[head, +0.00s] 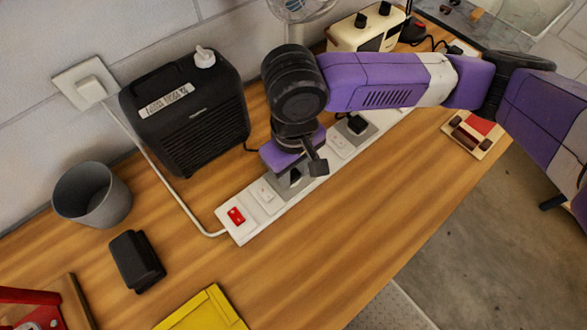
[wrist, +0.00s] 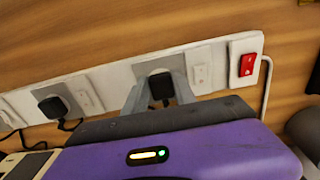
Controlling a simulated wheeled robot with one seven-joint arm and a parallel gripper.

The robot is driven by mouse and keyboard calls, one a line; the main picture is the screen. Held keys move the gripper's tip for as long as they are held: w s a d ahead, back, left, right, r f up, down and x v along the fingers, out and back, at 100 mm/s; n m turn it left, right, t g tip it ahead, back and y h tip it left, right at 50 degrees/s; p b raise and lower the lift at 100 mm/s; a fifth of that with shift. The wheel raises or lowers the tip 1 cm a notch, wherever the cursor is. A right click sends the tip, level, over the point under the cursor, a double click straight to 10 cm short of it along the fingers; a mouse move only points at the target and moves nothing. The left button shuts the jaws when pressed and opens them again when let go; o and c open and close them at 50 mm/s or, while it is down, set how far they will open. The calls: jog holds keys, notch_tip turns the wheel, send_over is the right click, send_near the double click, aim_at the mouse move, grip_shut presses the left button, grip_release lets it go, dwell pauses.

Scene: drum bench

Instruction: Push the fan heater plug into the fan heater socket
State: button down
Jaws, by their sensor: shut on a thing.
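The fan heater (head: 185,125), a black box with a white label, stands at the back of the bench. A short black cord leaves its right side towards the strip. The white power strip (head: 245,228) runs diagonally across the bench; it also shows in the wrist view (wrist: 215,85). My gripper (head: 294,177) is low over the strip. In the wrist view its fingers (wrist: 160,96) are shut on the black fan heater plug (wrist: 161,84). The plug is at a grey socket plate (wrist: 152,66); whether it is fully seated I cannot tell.
Another black plug (head: 356,124) sits in a socket farther along the strip. A red switch (head: 236,216) marks the near end. A grey cup (head: 92,195), black block (head: 137,261) and yellow item (head: 205,310) lie left and in front.

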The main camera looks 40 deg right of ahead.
jog(key=shift+f, duration=0.2)
jog(key=c, duration=0.9)
grip_release()
jog(key=shift+c, duration=0.2)
jog(key=shift+r, duration=3.95)
